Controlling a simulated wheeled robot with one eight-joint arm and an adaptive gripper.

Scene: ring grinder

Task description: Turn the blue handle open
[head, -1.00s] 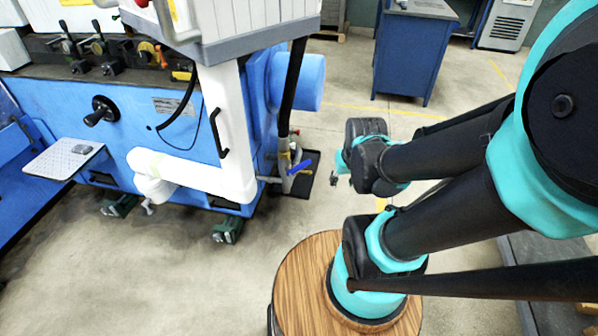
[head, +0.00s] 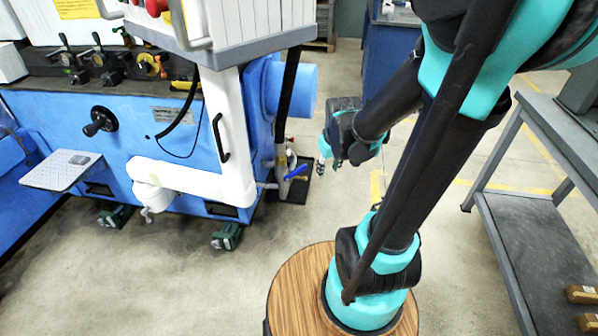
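The blue handle (head: 296,172) is a small lever on the pipework at the right side of the blue ring grinder (head: 70,150). It slants up to the right from its valve. My gripper (head: 321,168) is small in the head view, just right of the handle, and a short gap shows between them in the picture. How far apart they are in depth I cannot tell. The gripper looks empty, but its fingers are too small to tell open from shut. My arm's wrist covers part of the floor behind it.
A white pipe (head: 195,178) runs along the grinder front to the left of the handle. A grey metal table (head: 560,140) stands at the right. A blue cabinet (head: 385,50) stands at the back. Clear floor lies in front of the grinder.

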